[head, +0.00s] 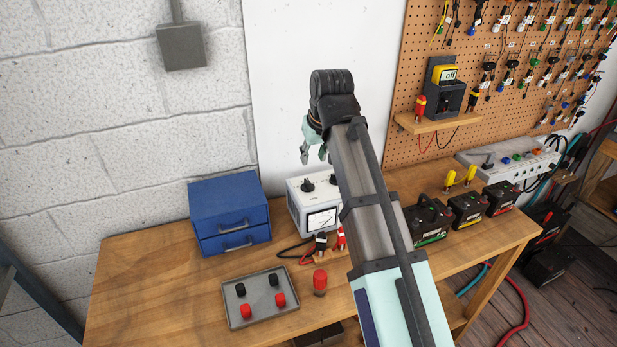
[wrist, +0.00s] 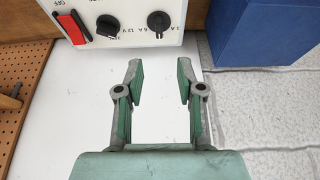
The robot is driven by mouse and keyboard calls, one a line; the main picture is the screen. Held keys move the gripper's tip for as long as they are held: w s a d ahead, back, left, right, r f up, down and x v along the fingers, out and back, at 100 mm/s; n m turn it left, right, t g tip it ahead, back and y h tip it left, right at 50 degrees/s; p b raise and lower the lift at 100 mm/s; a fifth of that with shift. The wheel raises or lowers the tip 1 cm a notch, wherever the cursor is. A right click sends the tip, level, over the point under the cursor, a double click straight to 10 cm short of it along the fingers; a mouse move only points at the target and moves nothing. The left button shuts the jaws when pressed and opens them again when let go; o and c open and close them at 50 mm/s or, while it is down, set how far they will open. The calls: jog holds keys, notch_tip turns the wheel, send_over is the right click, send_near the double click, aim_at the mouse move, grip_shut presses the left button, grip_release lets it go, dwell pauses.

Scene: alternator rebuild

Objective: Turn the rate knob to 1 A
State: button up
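The white charger (head: 299,204) stands on the bench, with a meter on its front and two black knobs on its sloped top panel. In the wrist view its panel (wrist: 132,10) is at the top edge, with a left knob (wrist: 107,25), a right knob (wrist: 158,22) and a red OFF switch (wrist: 72,26). Small amp and volt markings lie between the knobs; I cannot read the settings surely. My gripper (head: 314,157) is above the charger, fingers pointing down. In the wrist view my gripper (wrist: 160,70) is open and empty, apart from both knobs.
A blue drawer box (head: 229,214) stands left of the charger. Red and black clamps (head: 321,241) lie before it. A grey tray (head: 260,312) with red and black caps and a loose red cap (head: 320,282) are nearer. Batteries (head: 428,220) stand to the right.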

aim_at(307, 180)
jog(key=p+x, duration=0.2)
jog(key=x, duration=1)
jog(key=shift+r, duration=0.1)
grip_shut()
